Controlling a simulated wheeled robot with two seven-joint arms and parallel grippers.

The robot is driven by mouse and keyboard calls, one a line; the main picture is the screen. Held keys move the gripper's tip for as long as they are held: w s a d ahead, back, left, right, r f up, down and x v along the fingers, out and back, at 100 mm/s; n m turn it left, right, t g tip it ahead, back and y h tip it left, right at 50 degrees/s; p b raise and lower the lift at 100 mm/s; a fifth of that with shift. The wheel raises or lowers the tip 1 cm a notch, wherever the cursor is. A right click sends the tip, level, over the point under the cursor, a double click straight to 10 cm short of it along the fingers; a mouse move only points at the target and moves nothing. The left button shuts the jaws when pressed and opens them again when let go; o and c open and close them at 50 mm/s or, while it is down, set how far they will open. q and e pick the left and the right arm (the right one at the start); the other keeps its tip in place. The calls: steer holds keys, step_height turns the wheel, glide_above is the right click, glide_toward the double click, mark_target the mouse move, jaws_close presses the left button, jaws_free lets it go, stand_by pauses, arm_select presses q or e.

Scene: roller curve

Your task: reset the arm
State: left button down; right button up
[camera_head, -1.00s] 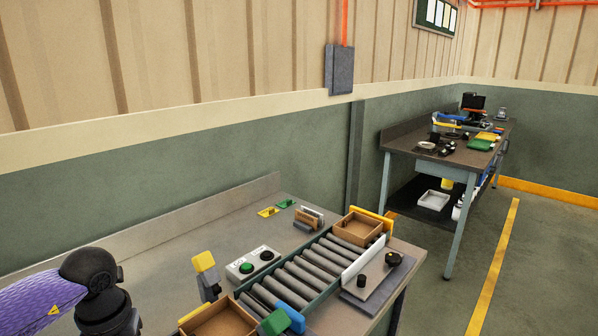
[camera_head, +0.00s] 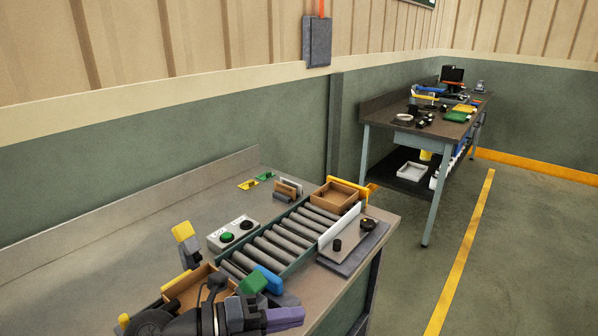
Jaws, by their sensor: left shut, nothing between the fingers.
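My left arm comes in at the bottom of the head view, dark grey and black. My left gripper (camera_head: 290,317), with purple-grey fingers pointing right, is shut and empty. It is at the near end of the roller conveyor (camera_head: 275,246), in front of the near wooden tray (camera_head: 183,290) and partly hiding it. Whether it touches anything there I cannot tell. My right gripper is not in view.
A green and blue block piece (camera_head: 260,280) is close behind the gripper. A button box (camera_head: 233,234) and a yellow-topped post (camera_head: 184,238) stand left of the rollers. Another wooden tray (camera_head: 338,196) sits at the far end. The bench (camera_head: 100,262) is clear at left.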

arm_select(q)
steer(key=w+a+r+n+t+y, duration=0.1)
steer(key=a+r+n+t+y, duration=0.15)
steer(key=n+t, duration=0.5)
steer(key=w+a+r+n+t+y, duration=0.1)
steer(key=w+a+n+t+y, duration=0.1)
steer(key=n+t+y, duration=0.5)
steer(key=s+a+f+n+g+y, duration=0.45)
steer(key=a+f+n+y, duration=0.2)
steer(key=f+n, duration=0.5)
steer(key=s+a+f+n+g, duration=0.1)
steer(key=s+f+n+g, duration=0.1)
steer(key=s+f+g, duration=0.5)
steer(key=s+a+f+n+g, duration=0.1)
steer(key=s+f+n+g, duration=0.3)
steer(key=s, duration=0.6)
step_height(320, 180, down, 18)
steer(key=s+m+g+b, duration=0.2)
steer(key=b, duration=0.1)
steer(key=s+a+f+g+b, duration=0.1)
steer(key=s+a+f+b, duration=0.1)
steer(key=s+f, duration=1.1)
steer(key=shift+s+a+f+m, duration=0.15)
steer(key=shift+a+f+m, duration=0.15)
steer(key=shift+a, duration=0.35)
